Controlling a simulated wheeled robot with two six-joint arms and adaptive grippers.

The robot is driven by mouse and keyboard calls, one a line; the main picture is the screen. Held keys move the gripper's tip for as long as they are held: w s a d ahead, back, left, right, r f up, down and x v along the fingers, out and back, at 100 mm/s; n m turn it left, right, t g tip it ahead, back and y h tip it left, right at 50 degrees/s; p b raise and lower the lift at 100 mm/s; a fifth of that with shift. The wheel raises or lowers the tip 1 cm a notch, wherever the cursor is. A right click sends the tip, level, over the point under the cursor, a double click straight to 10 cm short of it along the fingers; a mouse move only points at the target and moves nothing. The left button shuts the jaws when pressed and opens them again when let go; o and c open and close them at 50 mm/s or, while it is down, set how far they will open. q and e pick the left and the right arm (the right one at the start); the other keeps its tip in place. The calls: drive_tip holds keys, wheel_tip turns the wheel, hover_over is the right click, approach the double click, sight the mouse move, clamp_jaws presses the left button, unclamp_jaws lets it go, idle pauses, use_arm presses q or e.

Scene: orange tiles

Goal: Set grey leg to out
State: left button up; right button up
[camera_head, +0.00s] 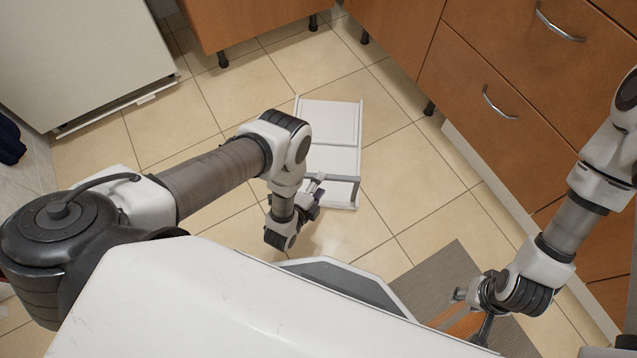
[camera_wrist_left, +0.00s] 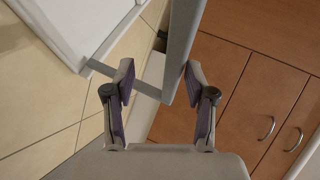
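A white folding piece (camera_head: 331,122) with two panels and raised edges lies on the tiled floor ahead of my base. A grey leg (camera_head: 338,178) shaped like a frame is at its near end, and the leg shows large in the left wrist view (camera_wrist_left: 182,48). My left gripper (camera_head: 314,190) is at the left part of this leg. In the left wrist view its two fingers are spread (camera_wrist_left: 159,80), with the grey bar between them, nearer the right finger. Contact is not clear. My right gripper (camera_head: 472,314) is low at the right, away from the piece, with fingers apart and nothing seen between them.
Orange-brown cabinets (camera_head: 520,100) with metal handles stand at the right and back. A white appliance (camera_head: 85,55) stands at the back left. A grey-brown striped mat (camera_head: 440,280) lies under my right gripper. Tiles right of the white piece are clear.

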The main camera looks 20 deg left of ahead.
use_arm(q)
drive_tip(key=v, duration=1.2)
